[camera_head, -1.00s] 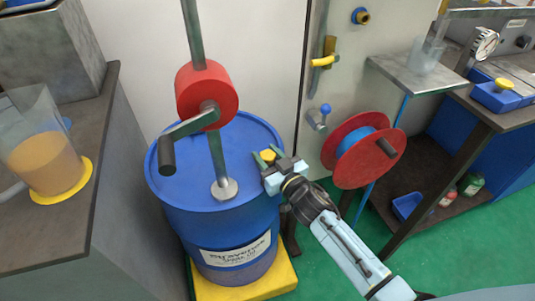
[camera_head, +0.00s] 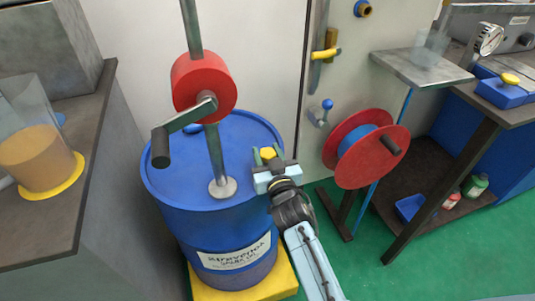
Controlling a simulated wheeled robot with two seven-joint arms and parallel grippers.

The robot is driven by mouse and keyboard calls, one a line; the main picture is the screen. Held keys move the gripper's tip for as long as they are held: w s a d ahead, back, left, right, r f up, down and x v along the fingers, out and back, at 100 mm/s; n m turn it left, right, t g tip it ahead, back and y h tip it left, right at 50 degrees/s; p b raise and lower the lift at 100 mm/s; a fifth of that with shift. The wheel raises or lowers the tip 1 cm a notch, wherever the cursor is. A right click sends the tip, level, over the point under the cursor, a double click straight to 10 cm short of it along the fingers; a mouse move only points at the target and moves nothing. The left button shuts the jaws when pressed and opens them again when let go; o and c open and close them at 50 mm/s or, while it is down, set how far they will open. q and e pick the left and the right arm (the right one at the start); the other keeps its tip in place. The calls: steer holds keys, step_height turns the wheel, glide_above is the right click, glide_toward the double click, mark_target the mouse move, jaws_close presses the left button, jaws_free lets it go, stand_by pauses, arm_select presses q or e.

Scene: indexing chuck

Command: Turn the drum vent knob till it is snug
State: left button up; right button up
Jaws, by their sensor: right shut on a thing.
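A blue drum (camera_head: 185,190) with a white label stands on a yellow base. The drum vent knob (camera_head: 267,153) is a small yellow knob on the right side of the drum's top. My right gripper (camera_head: 267,157) reaches in from the lower right, and its fingers sit on both sides of the knob, shut on it. The knob's lower part is hidden by the gripper. My left gripper is not in view.
A red rotary pump (camera_head: 204,84) with a crank handle (camera_head: 160,147) rises from the drum top, left of my gripper. A red hose reel (camera_head: 358,165) stands to the right. A bench (camera_head: 60,200) with a beaker (camera_head: 35,145) is at the left.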

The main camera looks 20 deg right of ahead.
steer(key=o, duration=0.9)
steer(key=shift+o, duration=0.2)
steer(key=shift+s, duration=0.15)
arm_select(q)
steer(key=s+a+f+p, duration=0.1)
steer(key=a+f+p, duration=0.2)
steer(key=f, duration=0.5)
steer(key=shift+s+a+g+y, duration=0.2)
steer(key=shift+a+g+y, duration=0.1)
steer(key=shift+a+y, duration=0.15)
arm_select(e)
steer(key=s, duration=1.3)
steer(key=shift+a, duration=0.1)
